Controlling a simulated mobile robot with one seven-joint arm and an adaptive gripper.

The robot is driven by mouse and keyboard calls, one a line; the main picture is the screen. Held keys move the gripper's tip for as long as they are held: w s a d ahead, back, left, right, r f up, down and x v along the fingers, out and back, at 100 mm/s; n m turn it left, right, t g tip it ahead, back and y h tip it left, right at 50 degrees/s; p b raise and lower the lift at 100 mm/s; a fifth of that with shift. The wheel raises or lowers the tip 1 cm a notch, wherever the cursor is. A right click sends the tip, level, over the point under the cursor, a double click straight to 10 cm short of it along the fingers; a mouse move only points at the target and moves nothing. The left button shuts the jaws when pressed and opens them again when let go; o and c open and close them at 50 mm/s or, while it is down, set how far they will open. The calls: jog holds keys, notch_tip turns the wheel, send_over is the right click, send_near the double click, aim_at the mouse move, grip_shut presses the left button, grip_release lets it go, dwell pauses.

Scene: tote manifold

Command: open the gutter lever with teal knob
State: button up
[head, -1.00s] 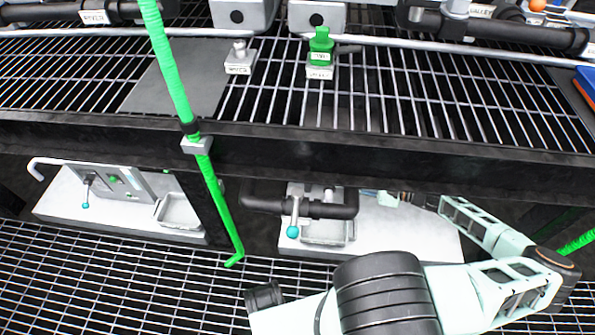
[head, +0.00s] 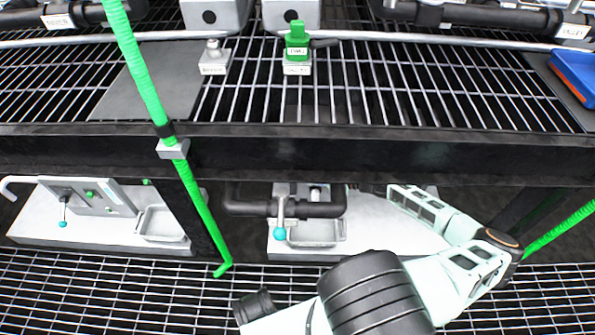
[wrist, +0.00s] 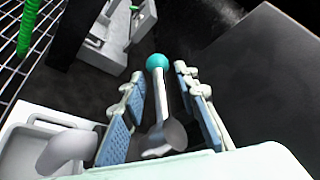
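The lever with the teal knob (head: 280,233) hangs from the dark pipe under the shelf, above a small white tray, in the head view. In the wrist view its teal knob (wrist: 157,61) and pale handle lie between the two fingers of my gripper (wrist: 160,80). The fingers are open, with visible gaps on both sides of the handle; I see no clear contact. A second teal-knobbed lever (head: 63,223) is on a grey panel at the left.
A black shelf beam (head: 340,155) crosses above the lever. A green slanted pole (head: 195,195) stands left of it. The dark pipe (head: 325,209) is close by. The white tray (wrist: 45,145) is beside the left finger in the wrist view. Grating covers the floor.

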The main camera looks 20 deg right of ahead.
grip_shut()
dwell(0.3)
jog(key=shift+s+a+n+g+y, duration=0.1)
jog(key=shift+s+n+g+y, duration=0.4)
jog(key=shift+n+g, duration=0.35)
jog(key=shift+s+a+n+g+y, duration=0.1)
jog(key=shift+s+n+g+y, duration=0.15)
jog(key=shift+n+g+y, duration=0.6)
jog(key=shift+h, duration=0.25)
grip_release()
